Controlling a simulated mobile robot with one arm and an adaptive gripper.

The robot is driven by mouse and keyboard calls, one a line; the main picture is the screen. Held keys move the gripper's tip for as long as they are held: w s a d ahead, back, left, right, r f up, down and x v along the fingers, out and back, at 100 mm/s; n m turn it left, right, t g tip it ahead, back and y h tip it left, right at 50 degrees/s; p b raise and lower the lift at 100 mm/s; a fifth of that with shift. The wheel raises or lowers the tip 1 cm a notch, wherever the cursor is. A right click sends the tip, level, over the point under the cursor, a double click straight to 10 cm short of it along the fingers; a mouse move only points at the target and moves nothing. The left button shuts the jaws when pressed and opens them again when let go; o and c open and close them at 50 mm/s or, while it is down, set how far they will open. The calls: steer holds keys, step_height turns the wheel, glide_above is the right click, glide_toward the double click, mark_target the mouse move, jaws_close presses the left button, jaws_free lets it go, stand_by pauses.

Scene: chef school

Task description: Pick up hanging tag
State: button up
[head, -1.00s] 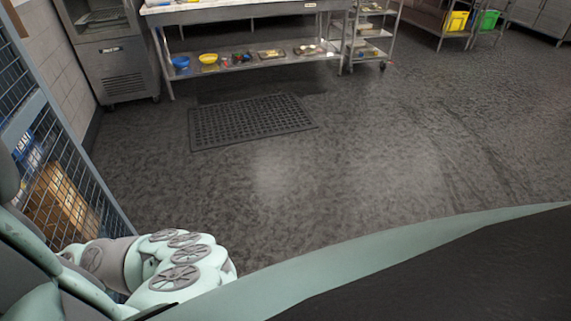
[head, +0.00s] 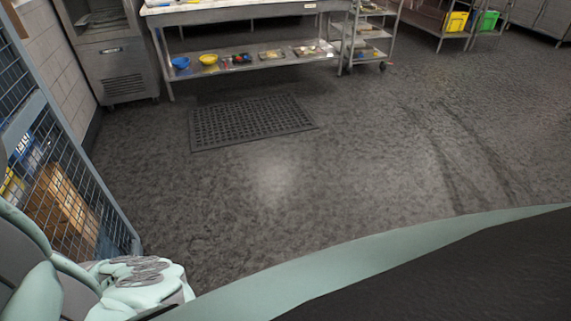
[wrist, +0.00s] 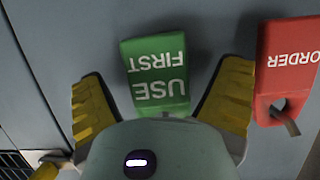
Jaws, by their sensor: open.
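A green tag (wrist: 157,60) reading "USE FIRST" hangs against a grey-blue panel in the wrist view, with its lettering upside down. My gripper (wrist: 160,88) is open, with one yellow-padded finger to each side of the green tag. Gaps show between the tag and both fingers. The tag's lower end is hidden behind the gripper body. A red tag (wrist: 285,62) reading "ORDER" hangs to the right, outside the right finger, with a hook at its hole. In the head view, my gripper and the tags do not show.
A wire mesh cage (head: 75,190) with boxes inside stands at the left of the head view, close to my arm. A black floor mat (head: 250,122) lies ahead. A steel table (head: 240,14) stands beyond. The floor between is clear.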

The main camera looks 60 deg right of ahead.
steer(key=shift+c, duration=0.3)
steer(key=c, duration=1)
steer(key=shift+d+r, duration=0.1)
steer(key=shift+r, duration=0.05)
